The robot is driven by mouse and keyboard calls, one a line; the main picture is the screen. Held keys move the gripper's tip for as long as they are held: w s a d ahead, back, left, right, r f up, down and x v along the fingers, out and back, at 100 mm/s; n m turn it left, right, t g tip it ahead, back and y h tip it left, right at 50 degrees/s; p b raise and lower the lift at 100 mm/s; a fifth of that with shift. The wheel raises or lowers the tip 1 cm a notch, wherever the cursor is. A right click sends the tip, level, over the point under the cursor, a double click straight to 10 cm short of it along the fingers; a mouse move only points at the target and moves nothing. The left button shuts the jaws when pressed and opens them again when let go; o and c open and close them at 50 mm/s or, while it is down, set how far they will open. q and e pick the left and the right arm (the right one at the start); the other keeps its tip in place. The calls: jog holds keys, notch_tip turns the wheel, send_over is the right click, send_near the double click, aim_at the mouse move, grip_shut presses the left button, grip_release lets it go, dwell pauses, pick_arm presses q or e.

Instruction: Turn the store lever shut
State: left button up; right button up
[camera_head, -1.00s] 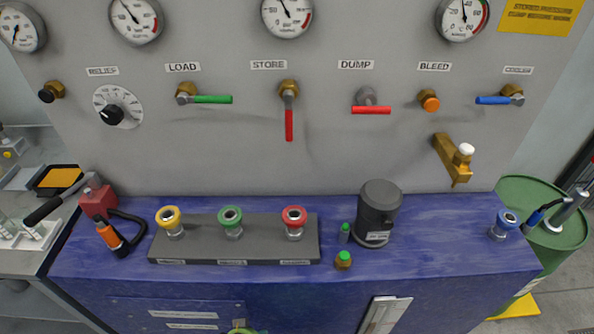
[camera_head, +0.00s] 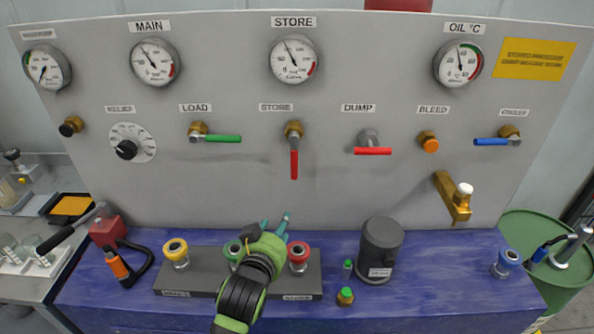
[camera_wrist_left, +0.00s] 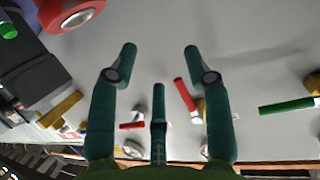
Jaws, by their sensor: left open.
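The store lever (camera_head: 294,163) is a red handle on a brass valve (camera_head: 293,129) under the small STORE label, and it hangs straight down. My left gripper (camera_head: 276,224) is below the lever in the head view, over the grey block with the coloured knobs, with its fingers pointing up toward the panel. It is open and empty. The right gripper is not in view.
The green load lever (camera_head: 221,139) is left of the store lever, and the red dump lever (camera_head: 373,151) is right. A dark canister (camera_head: 381,250) stands on the blue bench (camera_head: 440,270). The yellow knob (camera_head: 175,249) and red knob (camera_head: 298,254) flank the gripper. The panel around the lever is clear.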

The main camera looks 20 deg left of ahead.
aim_at(295, 168)
pick_arm(q)
jog(key=w+r+t, duration=0.1)
jog(key=r, duration=0.2)
jog(key=w+d+r+t, duration=0.1)
jog(key=w+r, duration=0.1)
jog(key=r, duration=0.1)
jog(key=w+r+t, duration=0.1)
jog(key=w+r, duration=0.1)
jog(key=r, duration=0.1)
jog(key=shift+w+d+t, duration=0.25)
jog(key=shift+t, duration=0.05)
jog(key=shift+w+a+p, duration=0.2)
jog(key=shift+w+p, duration=0.4)
jog(key=shift+w, duration=1.05)
jog(key=shift+w+a+p, duration=0.15)
jog(key=shift+w+p, duration=0.45)
jog(key=shift+w, duration=1)
jog(key=shift+f, duration=0.1)
grip_shut()
